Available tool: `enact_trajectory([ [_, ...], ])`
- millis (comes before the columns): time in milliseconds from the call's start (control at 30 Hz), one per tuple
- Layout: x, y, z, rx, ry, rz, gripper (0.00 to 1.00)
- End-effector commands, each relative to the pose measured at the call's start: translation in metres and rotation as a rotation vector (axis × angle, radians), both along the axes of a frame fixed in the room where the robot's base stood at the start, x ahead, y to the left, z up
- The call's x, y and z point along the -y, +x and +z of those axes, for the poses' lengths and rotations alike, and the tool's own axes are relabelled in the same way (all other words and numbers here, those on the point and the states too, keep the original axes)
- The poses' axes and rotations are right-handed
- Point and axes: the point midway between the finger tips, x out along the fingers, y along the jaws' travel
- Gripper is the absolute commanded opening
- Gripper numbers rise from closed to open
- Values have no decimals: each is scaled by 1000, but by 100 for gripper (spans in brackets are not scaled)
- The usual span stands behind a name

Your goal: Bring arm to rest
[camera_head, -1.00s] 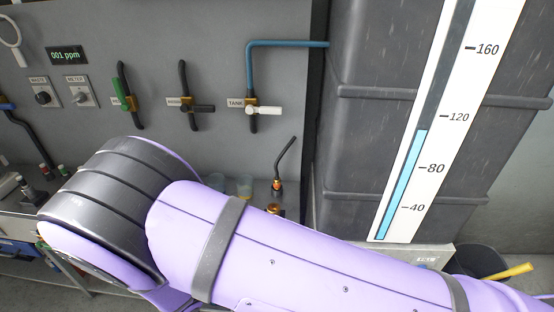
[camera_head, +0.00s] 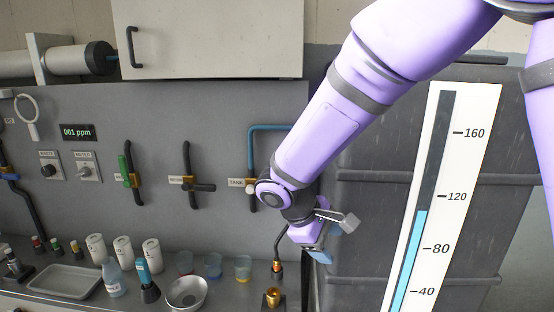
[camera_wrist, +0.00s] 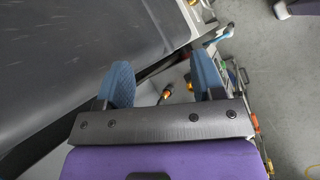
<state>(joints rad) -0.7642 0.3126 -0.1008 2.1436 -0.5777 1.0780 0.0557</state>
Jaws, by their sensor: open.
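My arm is purple with grey bands and reaches down from the upper right in the head view. My gripper (camera_head: 334,238) is at its lower end, in front of the gap between the grey wall panel (camera_head: 225,120) and the dark tank (camera_head: 380,200). In the wrist view my gripper (camera_wrist: 163,88) shows two blue finger pads spread apart. The gripper is open, with nothing between the pads. Below the pads, farther off, a brass fitting (camera_wrist: 166,91) shows. The head view shows a brass fitting (camera_head: 272,297) on the bench.
The tank has a level gauge (camera_head: 420,215). The panel carries valves, including a green-handled one (camera_head: 126,170), and a 001 ppm display (camera_head: 77,132). A cabinet (camera_head: 210,40) hangs above. The bench holds a metal bowl (camera_head: 186,292), white cups, bottles and a tray (camera_head: 62,281).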

Motion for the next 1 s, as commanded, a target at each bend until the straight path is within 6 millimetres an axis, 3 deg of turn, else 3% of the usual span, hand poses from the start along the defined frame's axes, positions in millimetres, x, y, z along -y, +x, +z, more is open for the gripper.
enact_trajectory([
  [200,54,-16,52,62,167,-176,62],
  [500,116,-54,106,174,378,-390,62],
  [700,149,-88,134,269,509,-519,62],
  [1000,184,-144,162,442,689,-689,62],
])
